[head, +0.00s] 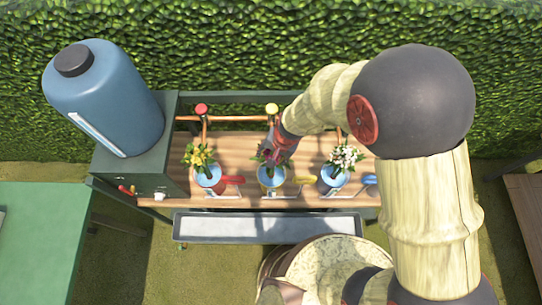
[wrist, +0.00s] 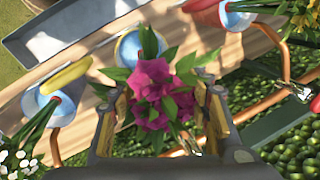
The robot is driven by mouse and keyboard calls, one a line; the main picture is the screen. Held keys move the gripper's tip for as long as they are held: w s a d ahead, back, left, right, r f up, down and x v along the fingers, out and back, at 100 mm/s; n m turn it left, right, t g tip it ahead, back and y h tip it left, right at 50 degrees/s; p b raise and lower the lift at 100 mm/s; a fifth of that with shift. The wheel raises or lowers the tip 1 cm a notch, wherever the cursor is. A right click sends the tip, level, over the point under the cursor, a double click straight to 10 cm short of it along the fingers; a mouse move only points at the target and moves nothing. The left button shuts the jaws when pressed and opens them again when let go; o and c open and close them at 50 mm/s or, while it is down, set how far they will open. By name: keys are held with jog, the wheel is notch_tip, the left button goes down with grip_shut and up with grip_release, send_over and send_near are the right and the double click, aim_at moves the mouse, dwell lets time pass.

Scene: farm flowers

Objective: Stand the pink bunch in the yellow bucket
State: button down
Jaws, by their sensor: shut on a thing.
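My gripper (wrist: 165,105) is shut on the pink bunch (wrist: 157,92), whose magenta blooms and green leaves show between the fingers. In the head view the pink bunch (head: 267,155) is just at the back of the middle bucket (head: 271,177), which is light blue inside. In the wrist view that bucket (wrist: 127,48) shows a yellowish edge and lies behind the bunch's leaves, so I take it as the yellow bucket. Leaves overlap its mouth. The stem ends are hidden, and I cannot tell whether they are inside or above it.
A bucket with yellow flowers (head: 207,175) stands to the left and one with white flowers (head: 332,178) to the right on the wooden bench (head: 180,205). Red, yellow and blue handles lie between and beside them. A copper pipe with taps runs behind. A grey trough (head: 265,227) is in front.

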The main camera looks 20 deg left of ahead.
jog(key=shift+f, duration=0.25)
jog(key=c, duration=0.8)
grip_release()
jog(key=v, duration=1.2)
dwell(0.3)
